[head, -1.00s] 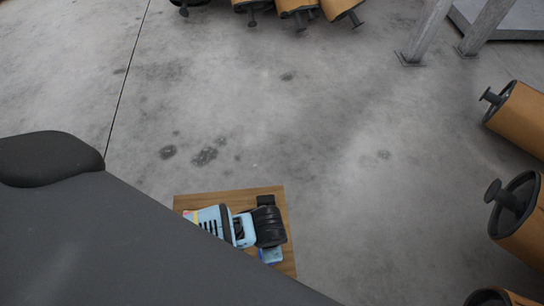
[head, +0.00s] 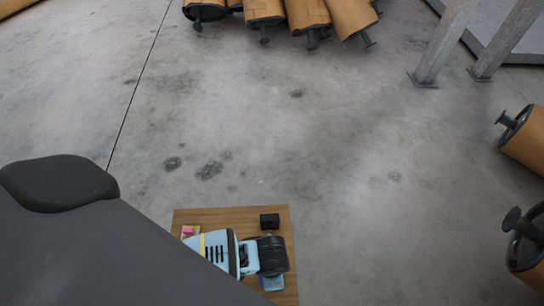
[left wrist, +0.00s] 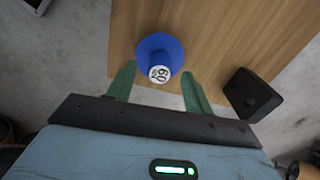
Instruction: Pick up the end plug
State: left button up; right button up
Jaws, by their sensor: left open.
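The end plug, a blue round disc (left wrist: 157,48) with a white raised centre bearing dark marks, lies on the wooden board (left wrist: 220,28) in the left wrist view. My left gripper (left wrist: 156,76) is open. Its two green fingers stand on either side of the disc's near edge, and nothing is held. In the head view my left gripper (head: 270,257) is over the wooden board (head: 242,216), and the plug is hidden beneath the gripper and arm. My right gripper is not in view.
A black block (head: 269,221) sits on the board beside my left gripper, also right of the fingers in the wrist view (left wrist: 252,93). Brown mufflers (head: 264,11) lie at the back and right (head: 527,140). Grey posts (head: 444,42) stand back right. The middle floor is clear.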

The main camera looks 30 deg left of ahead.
pick_arm(q)
notch_tip(320, 180, down, 3)
jog(key=shift+s+r+b, duration=0.1)
jog(key=shift+r+b, duration=0.05)
jog(key=shift+b, duration=0.35)
jog(key=shift+c, duration=1.2)
jog(key=c, duration=0.8)
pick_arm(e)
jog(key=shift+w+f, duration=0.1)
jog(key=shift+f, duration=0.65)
pick_arm(q)
jog(key=shift+r, duration=0.1)
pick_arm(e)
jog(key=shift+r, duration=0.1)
pick_arm(q)
jog(key=shift+r, duration=0.15)
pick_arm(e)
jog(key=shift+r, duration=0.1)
